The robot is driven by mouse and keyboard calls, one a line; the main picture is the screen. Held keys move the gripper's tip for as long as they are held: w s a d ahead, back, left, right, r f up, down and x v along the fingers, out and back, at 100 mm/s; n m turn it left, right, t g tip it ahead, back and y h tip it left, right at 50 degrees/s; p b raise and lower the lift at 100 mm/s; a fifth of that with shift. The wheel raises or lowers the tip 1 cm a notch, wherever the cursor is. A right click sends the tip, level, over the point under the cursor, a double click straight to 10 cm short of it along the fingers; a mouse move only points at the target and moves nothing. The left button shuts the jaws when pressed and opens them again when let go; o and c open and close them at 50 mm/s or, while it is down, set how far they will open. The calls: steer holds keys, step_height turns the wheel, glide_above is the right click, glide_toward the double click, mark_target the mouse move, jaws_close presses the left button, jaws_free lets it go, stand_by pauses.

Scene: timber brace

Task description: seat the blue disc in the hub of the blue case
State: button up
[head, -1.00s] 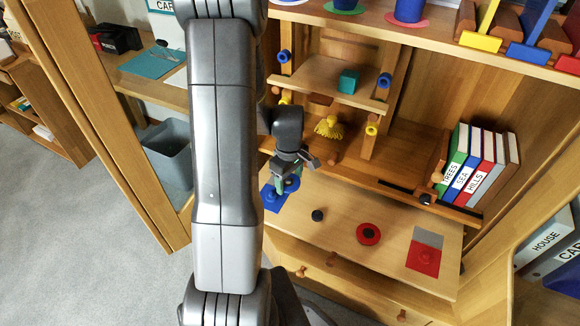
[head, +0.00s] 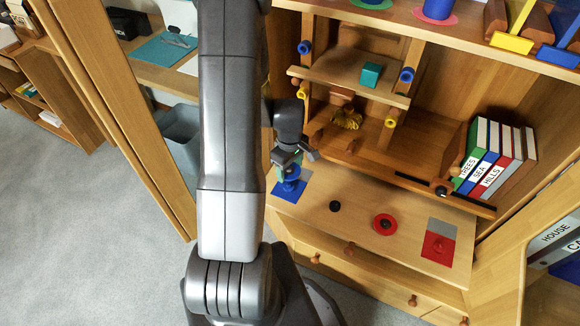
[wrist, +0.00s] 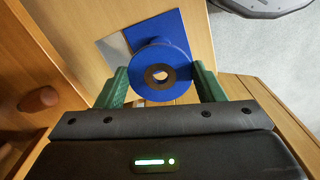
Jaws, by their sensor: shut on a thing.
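My gripper (wrist: 160,68) is shut on the blue disc (wrist: 150,57), a round ring with a hole in its middle, between its green fingers in the wrist view. The disc also shows in the head view (head: 292,172), below my gripper (head: 288,160). The blue case (wrist: 168,24), a flat blue panel with a grey part, lies on the wooden desktop behind the disc. It also shows in the head view (head: 287,194).
Books (head: 490,160) stand at the right.

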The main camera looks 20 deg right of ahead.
mark_target(290, 185)
steer(key=shift+f+b, duration=2.25)
steer(key=shift+f, duration=0.6)
steer(key=shift+f+b, duration=1)
steer(key=shift+b, duration=0.25)
stand_by(0.3)
steer(key=o, duration=1)
steer(key=shift+o, duration=0.2)
step_height(290, 185, up, 14)
steer(key=p, duration=0.3)
steer(key=shift+f, duration=0.1)
